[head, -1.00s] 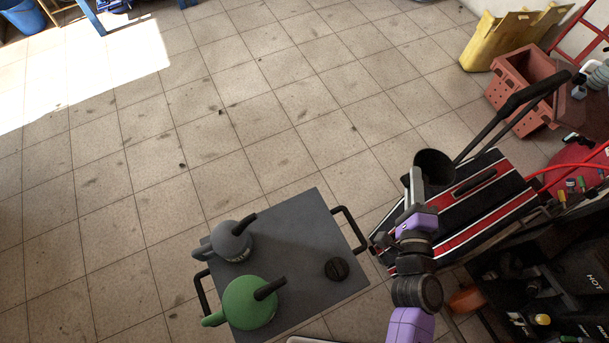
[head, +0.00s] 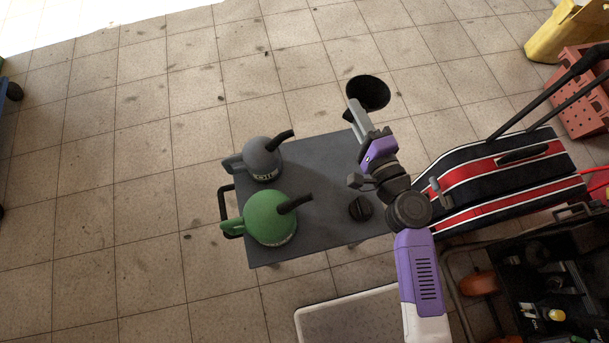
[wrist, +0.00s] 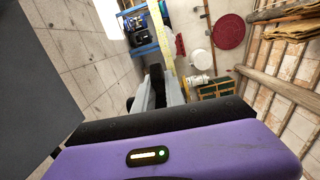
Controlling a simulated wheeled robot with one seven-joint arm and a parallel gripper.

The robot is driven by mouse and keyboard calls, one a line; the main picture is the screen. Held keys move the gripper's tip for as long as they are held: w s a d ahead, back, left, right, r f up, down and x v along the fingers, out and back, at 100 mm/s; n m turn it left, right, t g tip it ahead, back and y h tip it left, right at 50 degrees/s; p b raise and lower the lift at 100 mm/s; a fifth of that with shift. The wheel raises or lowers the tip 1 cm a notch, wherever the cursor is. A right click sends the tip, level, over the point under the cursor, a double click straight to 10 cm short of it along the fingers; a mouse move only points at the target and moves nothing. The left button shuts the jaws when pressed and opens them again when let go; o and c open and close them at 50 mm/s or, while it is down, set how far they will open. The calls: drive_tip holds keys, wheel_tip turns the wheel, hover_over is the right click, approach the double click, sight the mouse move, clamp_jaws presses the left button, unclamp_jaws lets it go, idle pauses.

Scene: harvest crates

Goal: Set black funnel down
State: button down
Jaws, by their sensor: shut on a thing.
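The black funnel (head: 370,91) is in my gripper (head: 356,108), shut on it, in the head view. Its wide dark mouth faces the camera. It is held up beyond the far right corner of a dark grey table (head: 315,165) with side handles; in the picture floor tiles lie behind it. Its height above the table cannot be told. In the wrist view my gripper's grey fingers (wrist: 155,95) show with a small black part between them, too little to identify.
A grey oilcan-like vessel (head: 262,160), a green one (head: 268,218) and a small round black object (head: 360,208) stand on the table. Its middle is bare. A striped red and black suitcase (head: 500,175) stands to the right. A white-rimmed tray (head: 340,301) is at the front.

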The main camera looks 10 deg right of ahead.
drive_tip(key=r+n+y+b, duration=0.1)
drive_tip(key=n+y, duration=0.1)
drive_tip(key=a+r+n+g+y+b, duration=0.1)
drive_tip(key=r+y, duration=0.1)
drive_tip(key=y, duration=0.1)
drive_tip(key=r+n+g+y+b, duration=0.1)
drive_tip(key=n+y+b, duration=0.1)
drive_tip(key=shift+s+a+r+n, duration=0.2)
drive_tip(key=shift+s+a+n, duration=0.1)
drive_tip(key=shift+s+a, duration=0.1)
drive_tip(key=s+a+n+g+y+b, duration=0.2)
drive_tip(key=s+n+g+y+b, duration=0.1)
drive_tip(key=s+n+g+y, duration=0.15)
drive_tip(key=g+y+b, duration=0.1)
drive_tip(key=b, duration=0.4)
hover_over(337, 176)
drive_tip(key=shift+n, duration=0.35)
wheel_tip(337, 176, down, 20)
drive_tip(key=shift+f, duration=0.15)
drive_tip(key=c, duration=1.4)
unclamp_jaws()
drive_tip(key=shift+b, duration=0.3)
drive_tip(key=v, duration=0.7)
drive_tip(key=shift+s+d, duration=0.1)
drive_tip(key=shift+d, duration=0.15)
